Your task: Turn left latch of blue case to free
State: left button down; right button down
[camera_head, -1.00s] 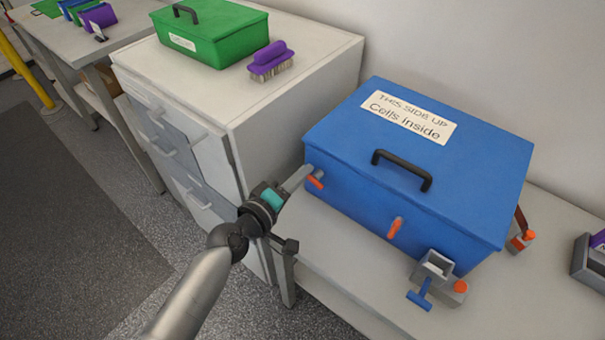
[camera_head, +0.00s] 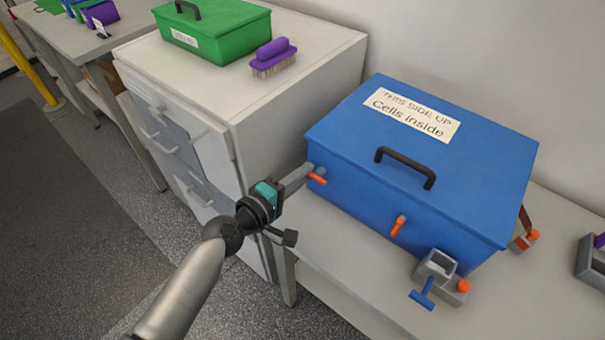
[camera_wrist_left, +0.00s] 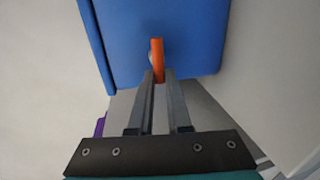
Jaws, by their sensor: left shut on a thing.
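The blue case (camera_head: 420,170) stands on the bench with its lid closed, a black handle on top and a white label. Its left latch (camera_head: 317,179) is orange and sits at the left end of the front face. A second orange latch (camera_head: 398,225) further right on the front hangs slanting down. My left gripper (camera_head: 308,172) reaches in from the left and is shut on the left latch. The left wrist view shows the latch (camera_wrist_left: 157,55) with its end between the fingertips (camera_wrist_left: 159,78). My right gripper is not in view.
A grey fixture (camera_head: 440,272) with a blue T-handle stands at the case's front right corner. A cabinet (camera_head: 240,110) left of the bench bears a green case (camera_head: 225,35) and a purple brush (camera_head: 273,57). The floor in front is clear.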

pick_arm(q)
jog(key=c, duration=0.9)
grip_release()
jog(key=shift+s, duration=0.1)
jog(key=shift+b+v, duration=0.8)
jog(key=shift+v, duration=6.75)
jog(key=shift+a, duration=0.15)
